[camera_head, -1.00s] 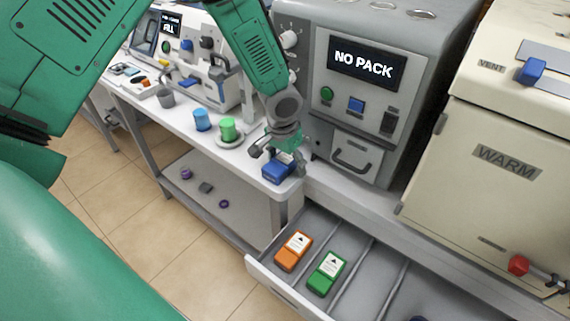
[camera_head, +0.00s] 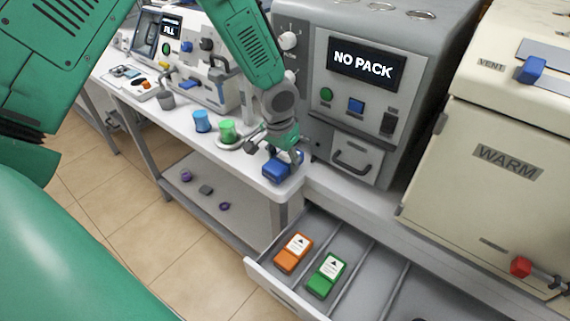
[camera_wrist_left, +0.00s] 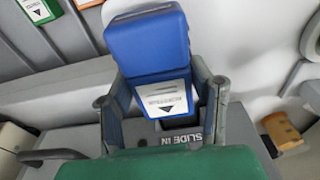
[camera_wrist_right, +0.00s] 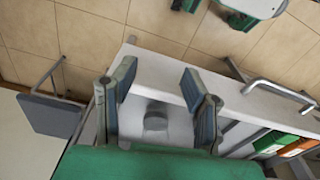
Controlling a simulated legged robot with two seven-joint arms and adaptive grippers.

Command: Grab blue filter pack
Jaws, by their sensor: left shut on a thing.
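The blue filter pack (camera_head: 279,168), with a white arrow label, is at the right end of the white bench. My left gripper (camera_head: 279,154) reaches down to it from above. In the left wrist view the blue pack (camera_wrist_left: 152,45) sits between the two fingers of my left gripper (camera_wrist_left: 160,88), which is shut on it. Whether its underside touches the bench is unclear. My right gripper (camera_wrist_right: 155,85) shows in the right wrist view, fingers apart and empty. An orange pack (camera_head: 293,253) and a green pack (camera_head: 326,275) lie in the open drawer.
A grey machine (camera_head: 365,90) reading NO PACK stands behind, with a handled slot front (camera_head: 354,160). The drawer (camera_head: 275,283) is open below. A blue cup (camera_head: 201,121) and green cup (camera_head: 227,130) stand left of the pack. A cream WARM cabinet (camera_head: 495,125) is at right.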

